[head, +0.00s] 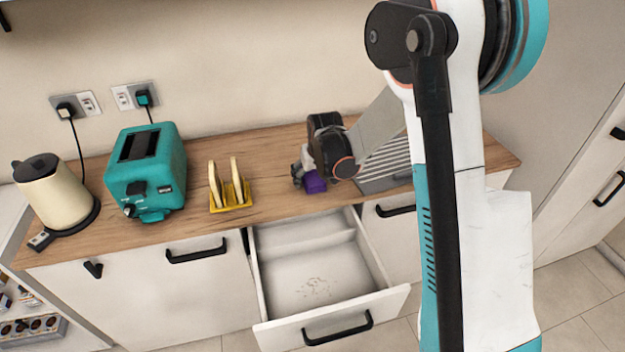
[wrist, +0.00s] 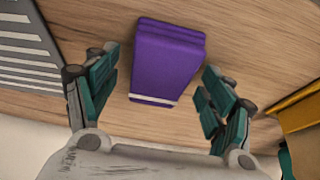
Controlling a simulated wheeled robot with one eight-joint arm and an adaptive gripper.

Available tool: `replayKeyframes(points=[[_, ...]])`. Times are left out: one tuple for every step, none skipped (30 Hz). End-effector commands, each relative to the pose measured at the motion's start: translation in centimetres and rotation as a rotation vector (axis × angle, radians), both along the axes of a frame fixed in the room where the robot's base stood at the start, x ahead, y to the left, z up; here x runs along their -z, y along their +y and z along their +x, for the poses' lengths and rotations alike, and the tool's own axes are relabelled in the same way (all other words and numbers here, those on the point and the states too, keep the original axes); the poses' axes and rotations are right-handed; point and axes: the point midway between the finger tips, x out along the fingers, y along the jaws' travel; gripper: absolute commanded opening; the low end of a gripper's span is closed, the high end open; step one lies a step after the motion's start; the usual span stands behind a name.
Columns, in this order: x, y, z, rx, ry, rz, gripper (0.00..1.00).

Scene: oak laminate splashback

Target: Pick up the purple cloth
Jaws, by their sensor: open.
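The purple cloth (wrist: 166,62) is folded into a thick block with a pale stripe near one edge. It lies on the wooden counter. In the wrist view my gripper (wrist: 152,88) is open, with one teal finger on each side of the cloth's near end and gaps between them and the cloth. In the head view the cloth (head: 314,182) is partly hidden by my gripper (head: 300,172) and wrist, which are low over the counter there.
A grey slatted rack (head: 385,165) stands close to the right of the cloth. A yellow toast rack (head: 231,192) with bread, a teal toaster (head: 147,172) and a cream kettle (head: 55,193) stand to the left. A drawer (head: 325,270) is open below the counter.

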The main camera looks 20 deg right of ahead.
Motion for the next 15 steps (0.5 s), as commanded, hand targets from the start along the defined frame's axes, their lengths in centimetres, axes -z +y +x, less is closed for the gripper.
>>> replayKeyframes(points=[[0.12,0.0,0.0,0.0,0.0,0.0,0.75],[0.15,0.0,0.0,0.0,0.0,0.0,0.75],[0.2,0.0,-0.01,0.0,0.0,0.0,0.75],[0.21,0.0,0.0,0.0,0.0,0.0,0.75],[0.22,0.0,-0.01,0.0,0.0,0.0,0.75],[0.23,0.0,0.0,0.0,0.0,0.0,0.75],[0.22,0.0,-0.01,0.0,0.0,0.0,0.75],[0.22,0.0,-0.01,0.0,0.0,0.0,0.75],[0.21,0.0,0.0,0.0,0.0,0.0,0.75],[0.2,0.0,-0.01,0.0,0.0,0.0,0.75],[0.2,0.0,-0.01,0.0,0.0,0.0,0.75],[0.2,0.0,-0.01,0.0,0.0,0.0,0.75],[0.2,0.0,-0.01,0.0,0.0,0.0,0.73],[0.2,0.0,-0.01,0.0,0.0,0.0,0.66],[0.2,0.0,-0.01,0.0,0.0,0.0,0.57]])
